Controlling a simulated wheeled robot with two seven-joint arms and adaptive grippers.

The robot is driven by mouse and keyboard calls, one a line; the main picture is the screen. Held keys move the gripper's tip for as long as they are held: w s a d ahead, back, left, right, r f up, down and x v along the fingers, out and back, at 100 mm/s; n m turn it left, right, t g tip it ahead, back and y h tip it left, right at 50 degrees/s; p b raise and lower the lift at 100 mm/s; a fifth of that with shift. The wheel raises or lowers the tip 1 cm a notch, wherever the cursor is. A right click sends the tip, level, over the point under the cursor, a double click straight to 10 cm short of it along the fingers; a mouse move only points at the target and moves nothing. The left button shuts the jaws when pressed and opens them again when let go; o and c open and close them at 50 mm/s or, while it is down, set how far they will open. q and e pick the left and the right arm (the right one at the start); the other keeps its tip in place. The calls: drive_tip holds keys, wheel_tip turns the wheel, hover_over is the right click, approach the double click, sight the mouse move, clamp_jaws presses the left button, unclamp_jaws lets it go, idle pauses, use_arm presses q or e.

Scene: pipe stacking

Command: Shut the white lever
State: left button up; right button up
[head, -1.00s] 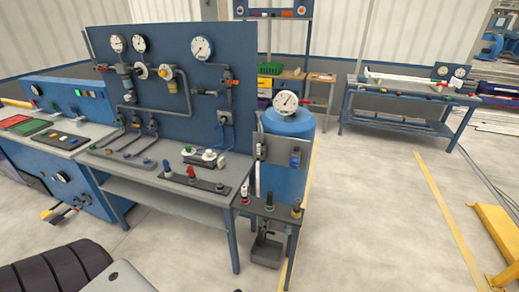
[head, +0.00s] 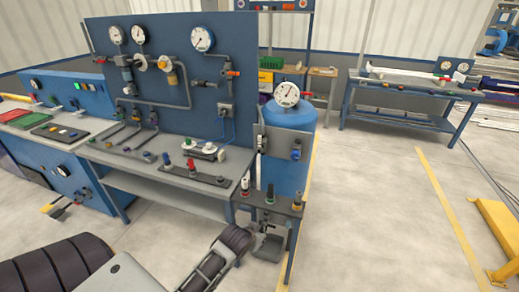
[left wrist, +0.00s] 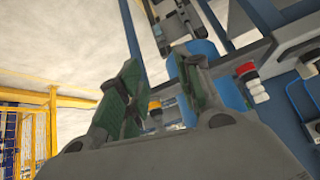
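A small stand (head: 285,207) at the front right of the workbench carries a red-and-white knob (head: 244,187), a dark green-topped knob (head: 269,194) and an orange-topped knob (head: 297,201). My left gripper (head: 262,236) is low in front of this stand, below its top. In the left wrist view its two green-padded fingers (left wrist: 158,72) are apart with nothing held. A yellow-topped knob (left wrist: 155,106) shows beyond the gap between them, and a red-and-white knob (left wrist: 250,82) is to their right. My right gripper is not in view.
The workbench (head: 165,183) has a blue gauge panel (head: 180,60) and several coloured knobs. A blue tank (head: 290,170) with a gauge (head: 287,94) stands behind the small stand. The floor (head: 370,210) to the right is open.

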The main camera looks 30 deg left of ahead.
use_arm(q)
drive_tip(key=w+a+r+n+t+y, duration=0.2)
drive_tip(key=w+a+r+t, duration=0.3)
drive_tip(key=w+a+r, duration=0.55)
drive_tip(key=n+t+y, duration=0.1)
drive_tip(key=t, duration=0.4)
approach(259, 140)
drive_tip(key=v, duration=0.3)
drive_tip(key=shift+d+r, duration=0.1)
drive_tip(key=shift+r, duration=0.2)
drive_tip(key=shift+w, duration=0.1)
drive_tip(key=shift+p+x, duration=0.5)
drive_tip(key=shift+x, duration=6.25)
drive_tip(key=shift+f, duration=0.2)
clamp_jaws()
